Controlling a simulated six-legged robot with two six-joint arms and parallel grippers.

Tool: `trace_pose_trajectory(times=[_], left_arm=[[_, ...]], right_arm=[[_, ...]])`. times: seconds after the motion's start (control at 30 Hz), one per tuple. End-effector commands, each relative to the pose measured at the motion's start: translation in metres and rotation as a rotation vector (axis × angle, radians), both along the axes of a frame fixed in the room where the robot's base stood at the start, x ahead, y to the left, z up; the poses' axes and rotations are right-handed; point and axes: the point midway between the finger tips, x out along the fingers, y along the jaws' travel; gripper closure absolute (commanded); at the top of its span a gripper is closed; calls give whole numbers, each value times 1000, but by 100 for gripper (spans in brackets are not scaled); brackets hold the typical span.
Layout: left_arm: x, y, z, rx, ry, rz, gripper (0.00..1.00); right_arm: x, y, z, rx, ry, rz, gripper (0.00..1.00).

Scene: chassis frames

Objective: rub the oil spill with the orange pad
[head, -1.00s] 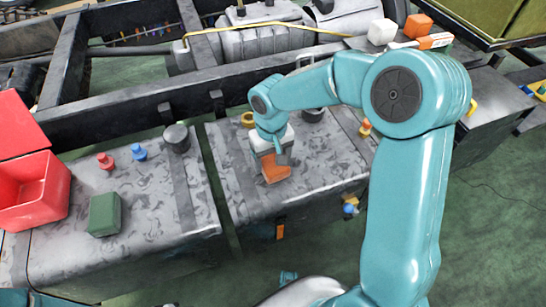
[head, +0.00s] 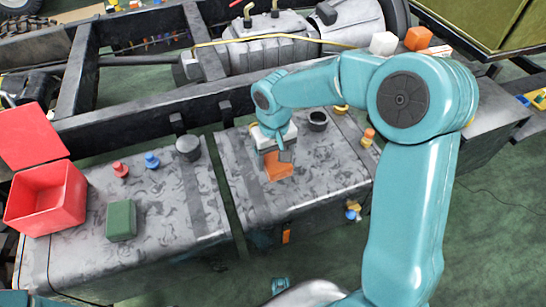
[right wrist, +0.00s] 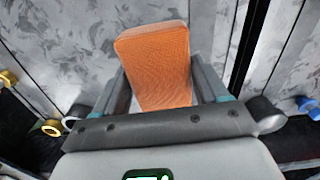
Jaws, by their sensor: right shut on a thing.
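The orange pad (head: 278,167) is between the fingers of my right gripper (head: 275,148), which is shut on it. The pad is over the right-hand grey tank top (head: 325,170), low and close to it; I cannot tell if it touches. In the right wrist view the pad (right wrist: 158,62) sticks out between the two grey fingers (right wrist: 160,85), with the mottled tank top behind it. The tank tops have dark mottled patches all over, and I cannot single out the oil spill. My left gripper is not in view.
On the left-hand tank top stand a green block (head: 121,221), a red open box (head: 45,200), red (head: 120,169) and blue (head: 152,160) pieces and a dark cylinder (head: 188,148). A black cup (head: 318,121) is behind the pad. A gap (head: 226,190) separates the tanks.

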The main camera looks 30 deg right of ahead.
Motion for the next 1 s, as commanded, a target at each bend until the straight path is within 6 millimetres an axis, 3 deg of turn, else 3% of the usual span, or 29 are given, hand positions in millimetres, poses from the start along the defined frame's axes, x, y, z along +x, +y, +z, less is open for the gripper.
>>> trace_pose_trajectory(times=[0.03, 0.27, 1.0], left_arm=[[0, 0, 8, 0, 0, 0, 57], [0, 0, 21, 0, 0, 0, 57], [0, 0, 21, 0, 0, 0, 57]], right_arm=[[1, 0, 9, 0, -1, 0, 55], [2, 1, 26, 1, -2, 1, 55], [2, 1, 26, 0, -1, 2, 55]])
